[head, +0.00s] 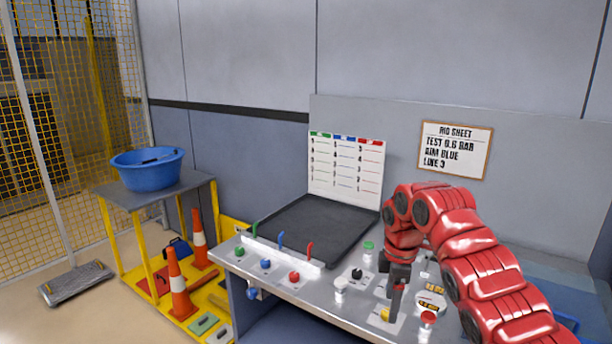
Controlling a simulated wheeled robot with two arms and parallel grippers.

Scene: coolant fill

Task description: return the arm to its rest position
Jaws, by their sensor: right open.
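My red right arm comes in from the lower right and bends down over the bench. My right gripper (396,300) points down over the right part of the metal bench (310,293). It is open. Its fingertips are close to a small yellow piece (385,314) on a pale plate; I cannot tell whether they touch. My left gripper is not in view.
Around the gripper stand a black knob (357,273), a white cup (340,284), a green-topped jar (369,247) and a red-topped jar (428,318). Coloured levers and knobs line the bench's left front. A black tray (312,228) lies behind. Space above the bench is free.

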